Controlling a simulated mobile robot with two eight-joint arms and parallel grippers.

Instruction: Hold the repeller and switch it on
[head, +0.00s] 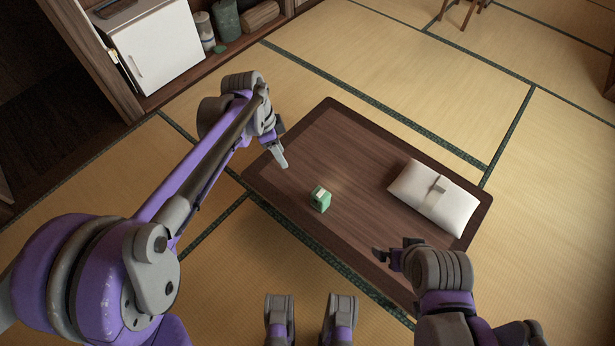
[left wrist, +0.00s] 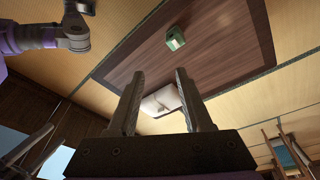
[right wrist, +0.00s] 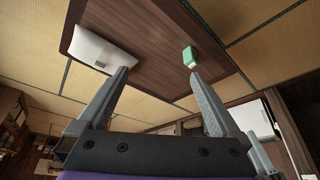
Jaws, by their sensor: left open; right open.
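The repeller is a small green box with a pale top (head: 320,199); it stands on the dark wooden low table (head: 340,135), left of its middle. It also shows in the left wrist view (left wrist: 175,38) and in the right wrist view (right wrist: 190,58). My left gripper (head: 281,157) is above the table's left part, up and left of the repeller, open and empty. My right gripper (head: 380,254) is at the table's near right edge, open and empty, apart from the repeller. No switch can be made out at this size.
A white cushion-like bundle with a grey band (head: 434,196) lies on the table's right part. A white cabinet (head: 158,55) and several containers (head: 226,20) stand at the back left. Tatami floor surrounds the table. The tabletop between repeller and bundle is clear.

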